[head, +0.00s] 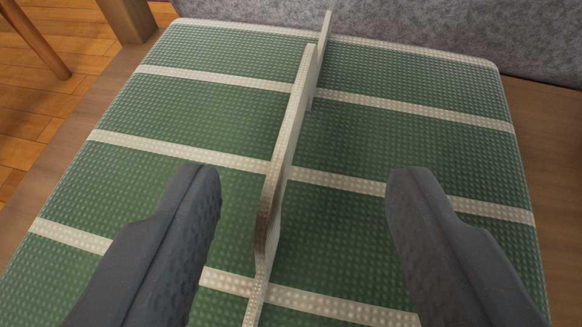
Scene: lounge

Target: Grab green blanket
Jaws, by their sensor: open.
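The green blanket (215,110) lies spread out below me, with white stripes across it and a bumpy weave. A pale raised ridge or fold (285,150) stands up from it and runs from the bottom middle to the top middle. My gripper (303,185) is open above the blanket, its two dark grey fingers on either side of the ridge. Nothing is held between the fingers. I cannot tell whether the fingertips touch the blanket. The fingers hide parts of the blanket's near left and right.
The blanket rests on a brown wooden surface (548,135) that shows at its left and right. A grey fabric panel (430,30) rises behind it. At the upper left are a plank floor (35,105), a wooden leg (35,40) and a wooden post (128,18).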

